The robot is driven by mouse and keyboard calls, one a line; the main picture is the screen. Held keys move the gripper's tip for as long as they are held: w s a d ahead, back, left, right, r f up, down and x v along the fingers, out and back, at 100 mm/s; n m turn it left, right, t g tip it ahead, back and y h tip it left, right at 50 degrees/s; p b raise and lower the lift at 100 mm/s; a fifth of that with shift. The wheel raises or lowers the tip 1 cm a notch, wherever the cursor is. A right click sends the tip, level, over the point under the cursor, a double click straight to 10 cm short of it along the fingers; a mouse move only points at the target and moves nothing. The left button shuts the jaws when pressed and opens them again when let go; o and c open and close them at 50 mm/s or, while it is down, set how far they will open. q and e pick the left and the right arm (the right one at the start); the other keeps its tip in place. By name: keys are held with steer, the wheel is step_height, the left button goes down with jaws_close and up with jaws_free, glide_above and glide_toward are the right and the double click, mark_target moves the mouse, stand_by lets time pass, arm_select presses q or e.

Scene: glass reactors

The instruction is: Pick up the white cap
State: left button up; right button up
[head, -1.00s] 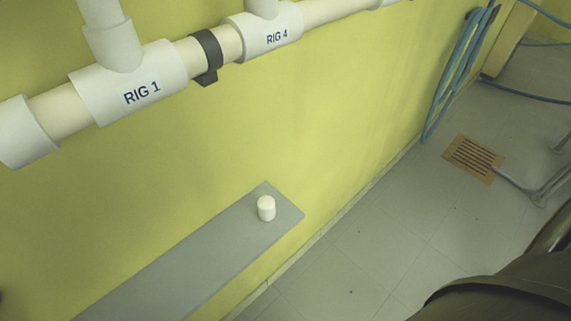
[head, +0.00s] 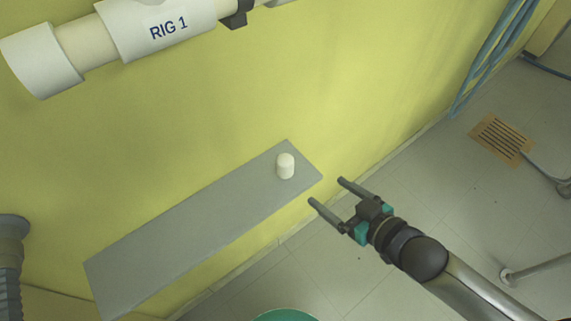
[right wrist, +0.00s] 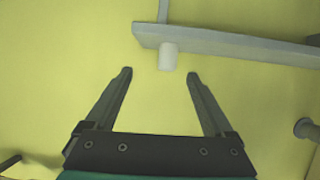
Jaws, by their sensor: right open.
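The white cap (head: 285,166), a small cylinder with a rounded top, stands upright near the right end of a grey wall shelf (head: 190,228). My right gripper (head: 327,191) is open and empty, just off the shelf's right end, with its fingers pointing toward the shelf. In the right wrist view the cap (right wrist: 168,56) shows beyond the open fingertips (right wrist: 159,73), roughly between them and not touched. The shelf (right wrist: 240,46) crosses the top of that view. My left gripper is not in view.
White pipework marked RIG 1 (head: 168,32) runs along the yellow wall above the shelf. Blue hoses (head: 490,62) hang at the right, near a floor grate (head: 500,139). A green round object (head: 285,315) shows at the bottom edge. The rest of the shelf top is bare.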

mark_target(291, 168)
steer(key=w+a, duration=0.2)
steer(key=w+a+f+b, duration=0.1)
steer(key=w+a, duration=0.1)
steer(key=w+a+f+b, duration=0.1)
steer(key=w+a, duration=0.1)
steer(key=w, duration=0.1)
steer(key=shift+a, duration=0.25)
steer(key=shift+b+x, duration=1.1)
steer(key=shift+x, duration=1.55)
steer(key=shift+s+a, duration=0.1)
steer(key=shift+a, duration=0.1)
steer(key=shift+y, duration=0.3)
jaws_close()
